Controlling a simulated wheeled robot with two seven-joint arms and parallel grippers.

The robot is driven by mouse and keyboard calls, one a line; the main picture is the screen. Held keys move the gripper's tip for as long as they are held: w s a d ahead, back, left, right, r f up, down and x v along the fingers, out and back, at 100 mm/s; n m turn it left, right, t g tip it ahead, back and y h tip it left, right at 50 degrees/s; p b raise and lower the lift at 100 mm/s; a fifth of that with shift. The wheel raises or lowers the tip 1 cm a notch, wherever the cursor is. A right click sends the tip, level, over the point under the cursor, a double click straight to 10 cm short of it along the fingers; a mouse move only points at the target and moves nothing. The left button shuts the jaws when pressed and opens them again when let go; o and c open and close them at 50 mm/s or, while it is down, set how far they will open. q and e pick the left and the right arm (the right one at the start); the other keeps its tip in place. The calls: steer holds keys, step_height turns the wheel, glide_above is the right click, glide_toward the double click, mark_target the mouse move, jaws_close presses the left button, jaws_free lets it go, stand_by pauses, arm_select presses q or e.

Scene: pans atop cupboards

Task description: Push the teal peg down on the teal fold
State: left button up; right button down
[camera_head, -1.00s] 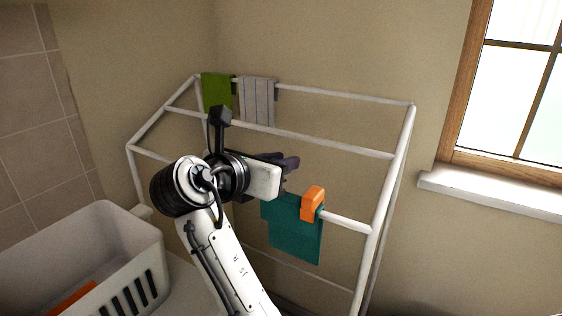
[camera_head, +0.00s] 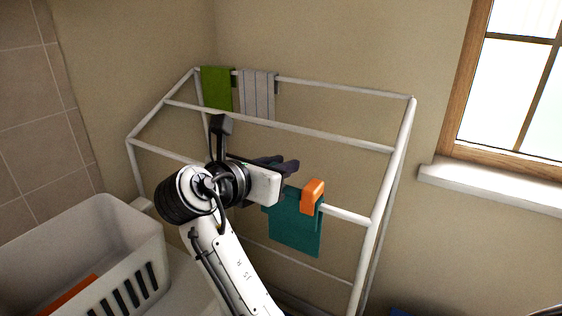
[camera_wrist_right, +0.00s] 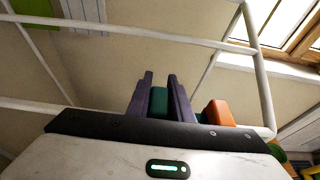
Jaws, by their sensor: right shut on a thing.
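The teal fold (camera_head: 296,232) is a cloth hung over the front middle bar of the white rack. Its upper left part is hidden behind my right gripper. My right gripper (camera_head: 290,166) is at the bar, just above and left of the visible cloth, its dark fingers pointing right and away. In the right wrist view its fingers (camera_wrist_right: 160,98) are shut on the teal peg (camera_wrist_right: 158,101), a small teal block between them. The peg is hidden in the head view. I cannot tell whether the peg touches the cloth. My left gripper is not in view.
An orange peg (camera_head: 312,196) sits on the teal cloth's right side, close to my fingers. The white rack (camera_head: 340,213) has a green cloth (camera_head: 217,88) and a striped grey cloth (camera_head: 257,95) at the back. A white basket (camera_head: 135,232) holds something orange. A window sill (camera_head: 480,185) is at right.

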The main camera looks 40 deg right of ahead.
steer(key=shift+f, duration=0.65)
steer(key=c, duration=1.5)
jaws_free()
steer(key=shift+r, duration=0.1)
step_height(320, 180, up, 10)
steer(key=shift+f, duration=0.1)
